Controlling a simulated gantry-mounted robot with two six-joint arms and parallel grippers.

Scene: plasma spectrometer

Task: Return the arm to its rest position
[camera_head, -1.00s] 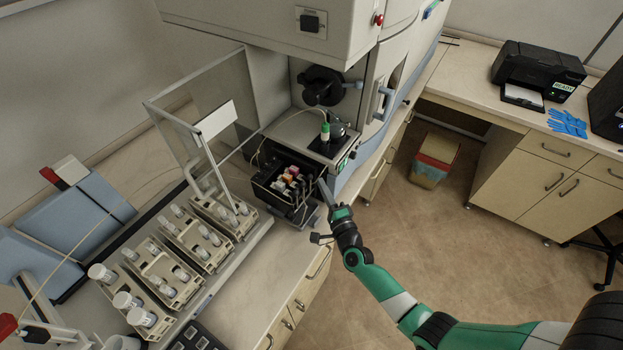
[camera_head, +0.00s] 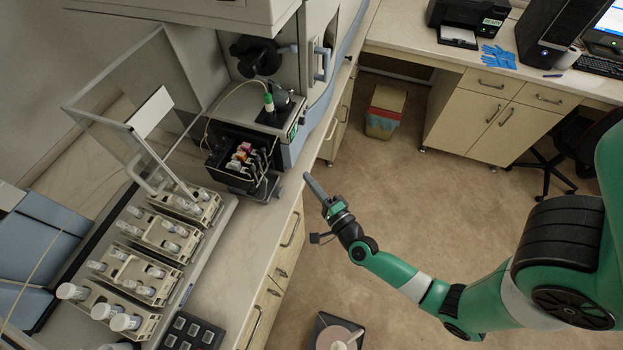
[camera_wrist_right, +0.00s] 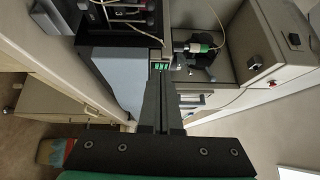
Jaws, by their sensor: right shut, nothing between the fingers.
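My right gripper (camera_head: 314,186) is shut and empty in the head view. It points up and left over the floor, just off the bench's front edge and apart from the spectrometer. The right wrist view shows its two fingers (camera_wrist_right: 161,105) lying together with nothing between them. My green right arm (camera_head: 400,277) reaches in from the right side of the head view. My left gripper does not show in either view.
The spectrometer (camera_head: 205,12) stands at the back left, with its black pump block (camera_head: 232,172) beside the bench edge. Vial racks (camera_head: 165,235) and a black holder (camera_head: 192,333) sit on the bench (camera_head: 240,250). A bin (camera_head: 385,112) stands on open floor (camera_head: 440,190).

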